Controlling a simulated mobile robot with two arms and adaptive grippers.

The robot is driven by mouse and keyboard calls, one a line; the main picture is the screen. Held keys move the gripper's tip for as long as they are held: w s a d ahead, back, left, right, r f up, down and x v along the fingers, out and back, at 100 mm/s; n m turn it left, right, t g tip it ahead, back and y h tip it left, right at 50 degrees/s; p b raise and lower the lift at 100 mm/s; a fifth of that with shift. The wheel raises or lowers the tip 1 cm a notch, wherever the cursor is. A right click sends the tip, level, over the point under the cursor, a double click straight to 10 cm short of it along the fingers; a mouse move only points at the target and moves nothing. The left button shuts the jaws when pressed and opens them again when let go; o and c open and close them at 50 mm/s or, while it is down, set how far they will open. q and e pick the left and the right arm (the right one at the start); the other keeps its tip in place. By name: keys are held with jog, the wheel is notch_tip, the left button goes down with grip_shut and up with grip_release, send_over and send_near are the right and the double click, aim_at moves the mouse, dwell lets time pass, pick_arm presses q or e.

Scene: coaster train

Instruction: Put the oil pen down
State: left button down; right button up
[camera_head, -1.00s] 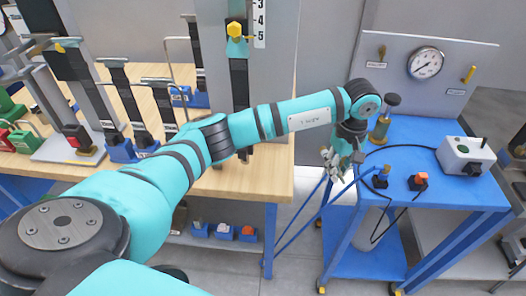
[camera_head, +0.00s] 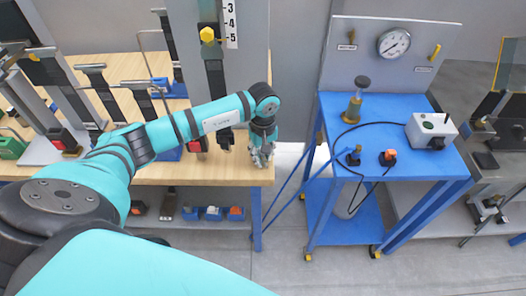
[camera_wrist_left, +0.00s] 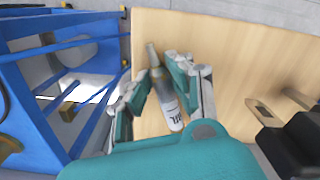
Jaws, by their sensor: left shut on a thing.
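In the head view my left gripper (camera_head: 261,152) points down at the right end of the wooden bench (camera_head: 225,172). The pen cannot be made out there. I cannot tell whether the pen touches the bench top. My right gripper is not in view.
A blue cart (camera_head: 395,165) with a gauge panel (camera_head: 390,50), a brass-coloured pump (camera_head: 355,100) and a white box (camera_head: 431,131) stands to the right, across a gap. Clamp stands (camera_head: 110,95) and a tall numbered column (camera_head: 213,75) stand on the bench. Bare bench lies around the gripper.

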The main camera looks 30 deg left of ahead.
aim_at(263, 157)
pick_arm(q)
jog(key=shift+f, duration=0.15)
jog(key=shift+f+b, duration=0.25)
jog(key=shift+b, duration=0.1)
jog(key=c, duration=1.2)
grip_release()
jog(key=shift+r, duration=0.1)
jog(key=shift+r, duration=0.1)
jog(key=shift+r+p, duration=0.25)
jog(key=shift+p, duration=0.2)
notch_tip(263, 157, up, 6)
jog(key=p, duration=0.3)
jog(key=shift+r, duration=0.55)
